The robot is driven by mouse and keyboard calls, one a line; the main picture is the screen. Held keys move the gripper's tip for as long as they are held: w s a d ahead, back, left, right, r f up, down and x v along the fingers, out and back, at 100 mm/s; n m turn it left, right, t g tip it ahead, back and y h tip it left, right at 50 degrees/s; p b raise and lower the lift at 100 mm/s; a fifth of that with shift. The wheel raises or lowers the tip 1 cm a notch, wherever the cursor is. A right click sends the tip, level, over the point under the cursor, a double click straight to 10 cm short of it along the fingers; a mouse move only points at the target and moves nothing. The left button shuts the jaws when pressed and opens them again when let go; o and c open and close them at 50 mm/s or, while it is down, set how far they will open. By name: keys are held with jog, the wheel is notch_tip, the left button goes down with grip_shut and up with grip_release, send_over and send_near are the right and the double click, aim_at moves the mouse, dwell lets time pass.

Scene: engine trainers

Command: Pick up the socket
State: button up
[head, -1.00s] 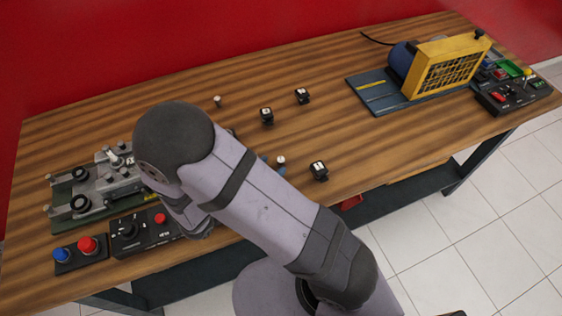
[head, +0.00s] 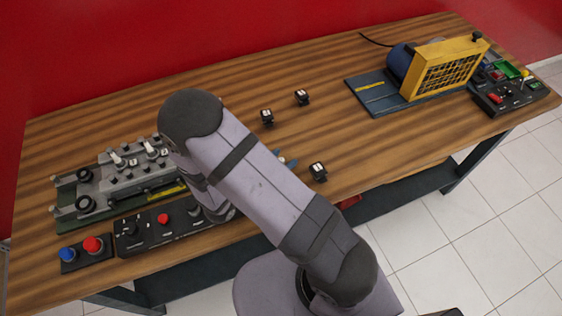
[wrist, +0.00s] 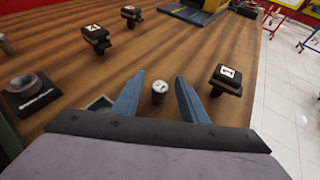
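A small grey cylindrical socket (wrist: 159,92) stands upright on the wooden table in the wrist view. My gripper (wrist: 159,77) is open, with one blue finger to the left of this socket and one to the right. Gaps show between the socket and both fingers. In the head view my arm hides most of my gripper, and only a bit of blue finger (head: 287,161) shows. I cannot make out this socket there. A second grey cylinder (wrist: 5,44) stands at the left edge of the wrist view.
Black blocks with white labelled tops stand nearby: one right of my gripper (wrist: 227,78) and two farther off (head: 267,117) (head: 302,97). A black part with a round top (wrist: 31,92) is at left. A yellow-guarded machine (head: 447,70) stands at the back right.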

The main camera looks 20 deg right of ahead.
aim_at(281, 160)
grip_shut()
jog(key=shift+r, duration=0.15)
jog(key=shift+r+b, duration=0.35)
jog(key=shift+r, duration=4.55)
